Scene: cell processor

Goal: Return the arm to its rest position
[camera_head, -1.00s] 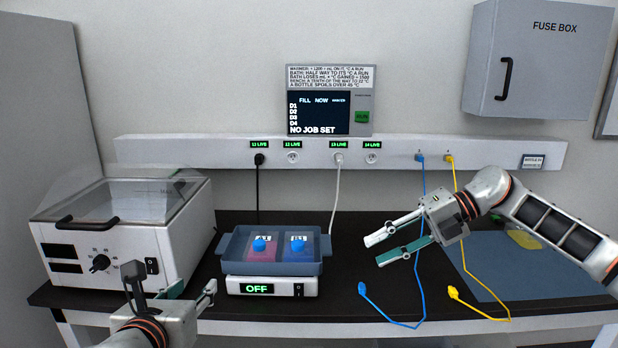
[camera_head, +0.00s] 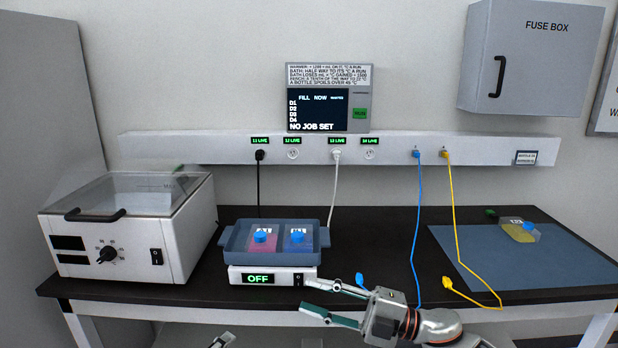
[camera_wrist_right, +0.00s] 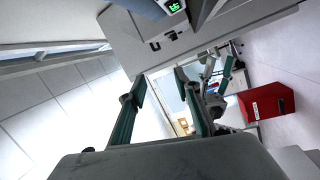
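My right gripper (camera_head: 305,295) is low in front of the bench's front edge in the head view, below the warmer (camera_head: 273,279). Its fingers are apart with nothing between them. It is open in the right wrist view (camera_wrist_right: 160,80) too. Only a tip of my left gripper (camera_head: 222,341) shows at the bottom edge of the head view. What looks like my left gripper (camera_wrist_right: 218,68) also shows small in the right wrist view, its fingers apart and empty. The warmer reads OFF and carries a blue tray (camera_head: 325,240) with two blue-capped bottles, one pink (camera_head: 262,243) and one blue (camera_head: 298,241).
A white bath (camera_head: 130,240) with a clear lid stands left on the black bench (camera_head: 385,240). Blue (camera_head: 414,230) and yellow (camera_head: 455,215) cables hang from the socket rail. A yellow bottle (camera_head: 518,231) lies on the blue mat (camera_head: 540,265). A red box (camera_wrist_right: 267,104) stands on the floor.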

